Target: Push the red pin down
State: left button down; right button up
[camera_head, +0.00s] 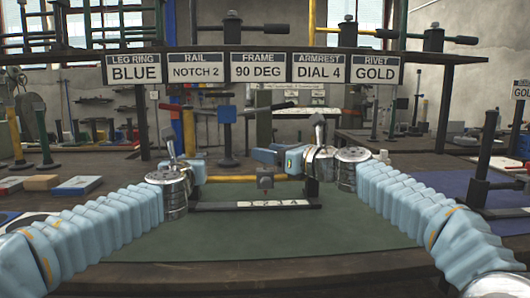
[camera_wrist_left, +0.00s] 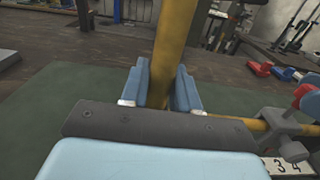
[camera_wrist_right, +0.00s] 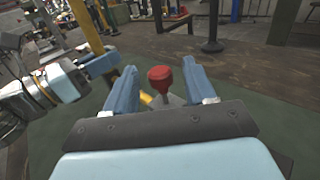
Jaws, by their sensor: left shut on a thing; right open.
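The red pin (camera_wrist_right: 160,78) has a round red head on a short stem above a grey block. In the right wrist view it lies between the fingers of my right gripper (camera_wrist_right: 160,82), which are open and apart from it. Its red head also shows at the right edge of the left wrist view (camera_wrist_left: 305,91). In the head view I cannot make the pin out; my right gripper (camera_head: 279,157) is over that place. My left gripper (camera_wrist_left: 158,82) is shut on an upright yellow post (camera_wrist_left: 173,45), which also shows in the head view (camera_head: 189,131).
A yellow crossbar (camera_head: 232,179) with a grey block (camera_head: 265,180) runs low between the grippers, behind a numbered strip (camera_head: 280,203). The green mat (camera_head: 270,235) in front is bare. Label signs (camera_head: 258,70) hang from a beam above.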

jog(key=shift+x, duration=0.9)
grip_shut()
